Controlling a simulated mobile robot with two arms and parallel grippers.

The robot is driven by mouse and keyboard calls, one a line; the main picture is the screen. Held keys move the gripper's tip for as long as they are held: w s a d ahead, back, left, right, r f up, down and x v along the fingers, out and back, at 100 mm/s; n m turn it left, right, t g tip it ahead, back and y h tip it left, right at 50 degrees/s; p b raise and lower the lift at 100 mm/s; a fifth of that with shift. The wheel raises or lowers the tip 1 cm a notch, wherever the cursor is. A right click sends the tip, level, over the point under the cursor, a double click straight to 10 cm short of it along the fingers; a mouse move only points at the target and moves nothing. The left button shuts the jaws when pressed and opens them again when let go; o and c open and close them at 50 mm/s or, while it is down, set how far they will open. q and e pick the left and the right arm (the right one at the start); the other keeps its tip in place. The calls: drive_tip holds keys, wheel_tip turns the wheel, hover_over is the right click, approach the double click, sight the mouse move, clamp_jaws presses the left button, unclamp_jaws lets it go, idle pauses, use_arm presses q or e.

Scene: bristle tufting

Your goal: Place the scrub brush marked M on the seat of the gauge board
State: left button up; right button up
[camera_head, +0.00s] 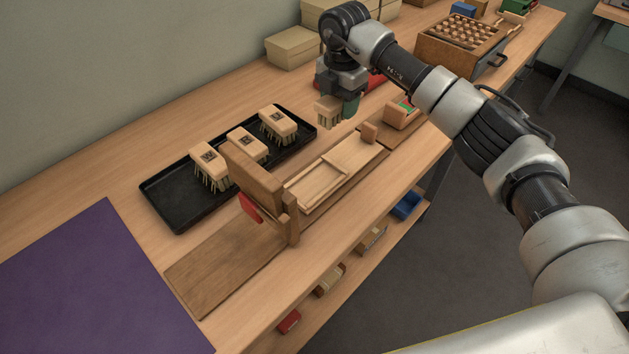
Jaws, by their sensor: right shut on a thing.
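My right gripper (342,96) is shut on a scrub brush (327,112) with a pale wooden body and bristles pointing down. The seat looks empty. No mark on the held brush can be read. My left gripper is not in view.
A purple mat (80,285) lies at the near left. Cardboard boxes (292,47) stand at the back. A wooden case (460,45) with rows of pegs sits at the far right.

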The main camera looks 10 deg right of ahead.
drive_tip(key=p, duration=0.2)
hover_over(315, 183)
wheel_tip(315, 183, down, 6)
drive_tip(key=shift+w+f, duration=0.1)
drive_tip(key=shift+f, duration=0.25)
wheel_tip(315, 183, down, 4)
drive_tip(key=shift+r, duration=0.1)
drive_tip(key=shift+f, duration=0.25)
drive_tip(key=o, duration=0.9)
